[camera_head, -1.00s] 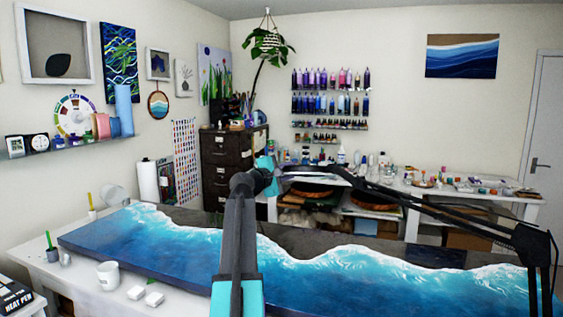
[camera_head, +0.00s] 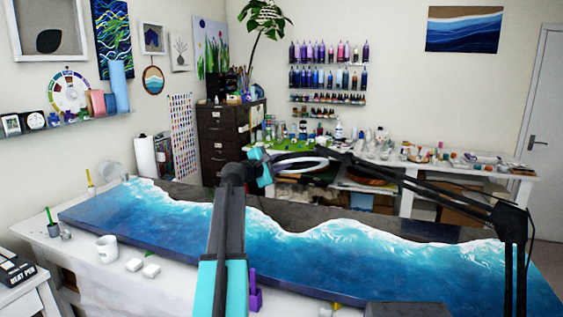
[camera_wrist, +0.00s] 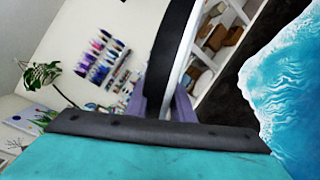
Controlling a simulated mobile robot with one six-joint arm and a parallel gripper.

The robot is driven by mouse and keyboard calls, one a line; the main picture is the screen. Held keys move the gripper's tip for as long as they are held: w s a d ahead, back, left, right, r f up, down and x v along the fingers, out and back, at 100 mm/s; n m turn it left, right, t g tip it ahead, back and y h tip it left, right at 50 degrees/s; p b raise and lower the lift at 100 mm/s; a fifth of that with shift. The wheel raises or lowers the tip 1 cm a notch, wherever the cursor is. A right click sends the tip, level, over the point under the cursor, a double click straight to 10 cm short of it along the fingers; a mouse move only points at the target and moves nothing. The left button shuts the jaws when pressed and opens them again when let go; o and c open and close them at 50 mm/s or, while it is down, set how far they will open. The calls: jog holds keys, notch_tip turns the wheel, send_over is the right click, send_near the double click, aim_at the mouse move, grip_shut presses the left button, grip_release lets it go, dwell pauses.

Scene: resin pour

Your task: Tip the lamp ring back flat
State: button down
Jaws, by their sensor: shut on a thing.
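The lamp ring (camera_head: 318,163), dark with a pale lit face, hangs above the far side of the blue resin table at the end of a black jointed lamp arm (camera_head: 425,190). In the head view it shows as a narrow, slightly tilted oval. My gripper (camera_head: 273,168) is at its left edge. In the wrist view the ring (camera_wrist: 170,60) is a black and white band running up between the purple fingers of my gripper (camera_wrist: 160,105), which are shut on its rim. The far part of the ring is cut off there.
The wave-patterned resin slab (camera_head: 330,260) fills the table below. A bench with bottles (camera_head: 440,160) is behind. The lamp's upright posts (camera_head: 512,260) stand at the right.

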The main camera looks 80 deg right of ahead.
jog(key=shift+w, duration=0.1)
jog(key=c, duration=1.5)
grip_release()
jog(key=shift+d, duration=0.1)
jog(key=shift+c, duration=0.2)
jog(key=shift+w, duration=0.1)
jog(key=b+v, duration=0.3)
jog(key=v, duration=1)
jog(key=shift+a, duration=0.45)
